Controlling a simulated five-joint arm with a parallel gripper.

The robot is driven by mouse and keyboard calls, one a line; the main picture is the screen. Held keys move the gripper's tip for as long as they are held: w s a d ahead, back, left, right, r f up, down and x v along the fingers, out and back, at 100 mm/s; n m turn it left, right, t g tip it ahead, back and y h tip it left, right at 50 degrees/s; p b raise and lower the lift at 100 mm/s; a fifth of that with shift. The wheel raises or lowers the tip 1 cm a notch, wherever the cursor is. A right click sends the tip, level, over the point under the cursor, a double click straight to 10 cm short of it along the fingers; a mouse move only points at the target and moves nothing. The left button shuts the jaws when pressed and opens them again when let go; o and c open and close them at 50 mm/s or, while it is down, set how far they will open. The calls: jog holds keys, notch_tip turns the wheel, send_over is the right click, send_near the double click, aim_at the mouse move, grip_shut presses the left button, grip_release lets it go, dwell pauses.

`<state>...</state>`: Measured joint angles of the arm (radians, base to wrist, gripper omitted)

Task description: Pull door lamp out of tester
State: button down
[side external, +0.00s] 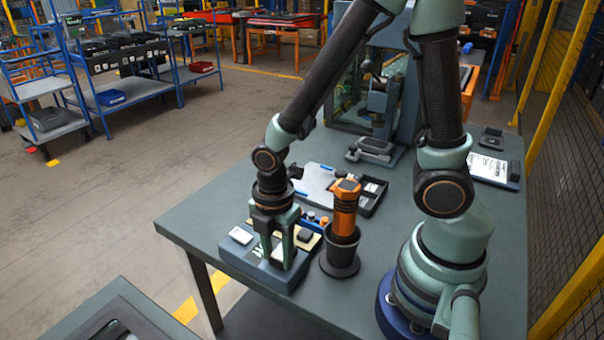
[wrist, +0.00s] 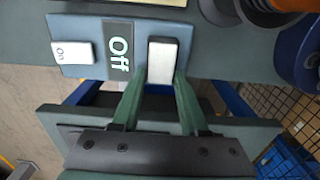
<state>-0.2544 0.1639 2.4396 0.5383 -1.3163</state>
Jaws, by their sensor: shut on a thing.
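The tester (side external: 240,262) is a low blue-grey box near the table's front left edge. My gripper (side external: 278,258) points straight down over the tester. In the wrist view my gripper's (wrist: 162,76) two green fingers are shut on a small pale block with dark edges, which I take as the door lamp (wrist: 162,58). The lamp's lower end is hidden, so I cannot tell whether it is still seated in the tester.
An orange-and-black tool (side external: 345,205) stands in a dark cup (side external: 340,257) close to the tester's right. A pale sheet (side external: 316,184) and a black tray (side external: 371,196) lie behind. A press-like machine (side external: 379,105) stands at the back. The table's left edge is close to the tester.

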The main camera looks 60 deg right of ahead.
aim_at(277, 255)
jog(key=shift+r, duration=0.55)
dwell(0.7)
jog(key=shift+r, duration=2.95)
